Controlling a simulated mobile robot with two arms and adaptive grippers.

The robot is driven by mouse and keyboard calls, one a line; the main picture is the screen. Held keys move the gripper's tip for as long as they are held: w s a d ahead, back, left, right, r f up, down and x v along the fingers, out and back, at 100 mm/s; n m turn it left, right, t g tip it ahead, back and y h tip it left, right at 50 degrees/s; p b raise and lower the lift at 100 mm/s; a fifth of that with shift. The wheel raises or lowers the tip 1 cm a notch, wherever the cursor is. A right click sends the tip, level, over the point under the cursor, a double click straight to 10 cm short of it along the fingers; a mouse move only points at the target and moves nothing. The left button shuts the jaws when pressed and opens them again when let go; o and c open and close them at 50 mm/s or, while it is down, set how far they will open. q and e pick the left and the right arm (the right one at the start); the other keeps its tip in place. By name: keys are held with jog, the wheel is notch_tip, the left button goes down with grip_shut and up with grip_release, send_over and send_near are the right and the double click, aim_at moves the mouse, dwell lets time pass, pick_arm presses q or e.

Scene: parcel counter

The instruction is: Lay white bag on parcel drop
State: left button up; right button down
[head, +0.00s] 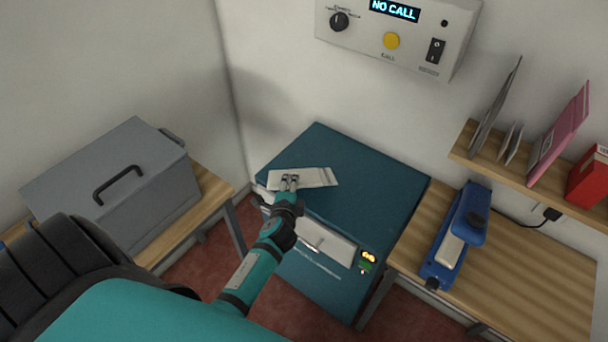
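The white bag (318,176) is a flat, pale packet in the head view. It appears to lie flat on the teal top of the parcel drop (345,165), near its left front edge; I cannot tell whether all of it touches. My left gripper (290,179) is at the bag's near side, with its two fingertips over the bag. The fingertips are close together, but I cannot tell whether they grip it. My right gripper is not in view.
A grey lidded box (150,180) stands on a wooden table at left. At right, a blue device (455,235) sits on a wooden table (520,285). Above is a wooden shelf (545,188) with envelopes and a red box. A control panel (395,35) is on the wall.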

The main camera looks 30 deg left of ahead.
pick_arm(q)
notch_tip(320, 180, up, 7)
jog(key=s+d+p, duration=0.1)
jog(key=s+p, duration=0.1)
jog(key=p, duration=0.5)
jog(key=shift+s+d, duration=0.15)
jog(key=shift+s, duration=0.1)
jog(key=s+d+f+n+g+h+b, duration=0.1)
jog(key=s+d+f+g+h+b, duration=0.3)
jog(key=f, duration=0.6)
jog(key=s+d+f+n+t+y, duration=0.15)
jog(key=s+f, duration=0.35)
jog(key=f, duration=0.5)
jog(key=s+d+f+n+g+h+b, duration=0.1)
jog(key=s+d+f+g+h+b, duration=0.3)
jog(key=f, duration=0.6)
jog(key=s+f+n+g, duration=0.1)
jog(key=s+f+n, duration=0.1)
jog(key=s+f, duration=0.4)
jog(key=s+f+n+g+b, duration=0.1)
jog(key=s+f, duration=0.5)
jog(key=s, duration=0.7)
jog(key=s+d+f+n+g+b, duration=0.1)
jog(key=s+f+n+g, duration=0.1)
jog(key=s+f, duration=0.4)
jog(key=s+n, duration=0.1)
jog(key=s, duration=0.3)
jog(key=shift+s+f+n+g, duration=0.2)
jog(key=shift+s+n+g, duration=0.05)
jog(key=shift+n+g, duration=0.1)
